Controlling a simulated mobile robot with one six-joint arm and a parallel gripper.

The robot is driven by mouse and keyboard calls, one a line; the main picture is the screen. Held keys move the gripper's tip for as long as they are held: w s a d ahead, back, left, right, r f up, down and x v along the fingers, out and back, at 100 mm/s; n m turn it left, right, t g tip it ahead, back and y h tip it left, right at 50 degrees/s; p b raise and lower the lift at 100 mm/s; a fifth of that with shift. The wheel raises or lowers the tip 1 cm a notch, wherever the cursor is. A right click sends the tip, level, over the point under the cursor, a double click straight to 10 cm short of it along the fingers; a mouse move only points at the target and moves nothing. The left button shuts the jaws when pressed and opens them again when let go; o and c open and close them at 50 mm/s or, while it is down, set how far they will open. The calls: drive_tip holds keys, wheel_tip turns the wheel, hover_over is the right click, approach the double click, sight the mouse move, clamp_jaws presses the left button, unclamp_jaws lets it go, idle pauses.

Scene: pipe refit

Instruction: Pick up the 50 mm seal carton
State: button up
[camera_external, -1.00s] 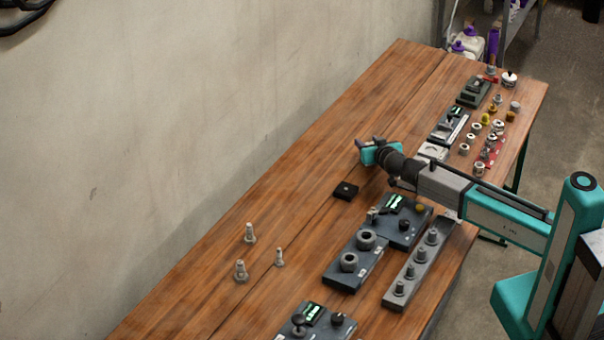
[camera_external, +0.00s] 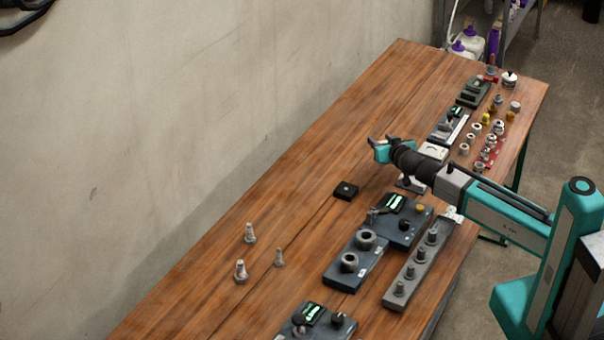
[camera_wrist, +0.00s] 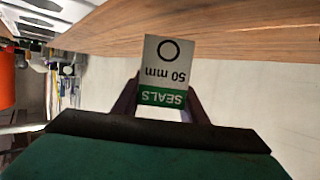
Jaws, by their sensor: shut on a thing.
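The 50 mm seal carton (camera_wrist: 165,68) shows in the wrist view as a small white box with a green band reading SEALS, a black ring and "50 mm", all upside down. My gripper (camera_wrist: 159,100) is shut on it, with one dark finger at each side of its lower part. In the external view my gripper (camera_external: 383,143) is raised over the table, at the end of the arm reaching in from the right.
The wooden table (camera_external: 300,205) runs along a plain wall. A small black block (camera_external: 345,191) lies near the arm. Dark fixture plates (camera_external: 352,268) and a grey rack with several pegs (camera_external: 415,270) stand in front. Several fittings crowd the far right. The wall side is mostly clear.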

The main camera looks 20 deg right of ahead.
drive_tip(key=s, duration=0.1)
drive_tip(key=s+d, duration=0.1)
drive_tip(key=s, duration=0.1)
drive_tip(key=s+d, duration=0.1)
drive_tip(key=shift+s+r, duration=0.15)
drive_tip(key=shift+s, duration=0.05)
drive_tip(key=s+b, duration=0.1)
drive_tip(key=b, duration=0.1)
drive_tip(key=s+d+b, duration=0.1)
drive_tip(key=b, duration=0.1)
drive_tip(key=shift+s, duration=0.3)
drive_tip(key=shift+b, duration=0.85)
drive_tip(key=shift+w+b, duration=0.1)
drive_tip(key=shift+b, duration=0.25)
drive_tip(key=b, duration=0.6)
drive_tip(key=shift+s+d, duration=0.1)
drive_tip(key=shift+s, duration=0.15)
drive_tip(key=b, duration=0.3)
drive_tip(key=s+b, duration=0.1)
drive_tip(key=b, duration=0.2)
drive_tip(key=shift+s+d+r, duration=0.1)
drive_tip(key=shift+d, duration=0.15)
drive_tip(key=shift+s+d+r+b, duration=0.15)
drive_tip(key=shift+s+b, duration=0.25)
drive_tip(key=shift+b, duration=1.15)
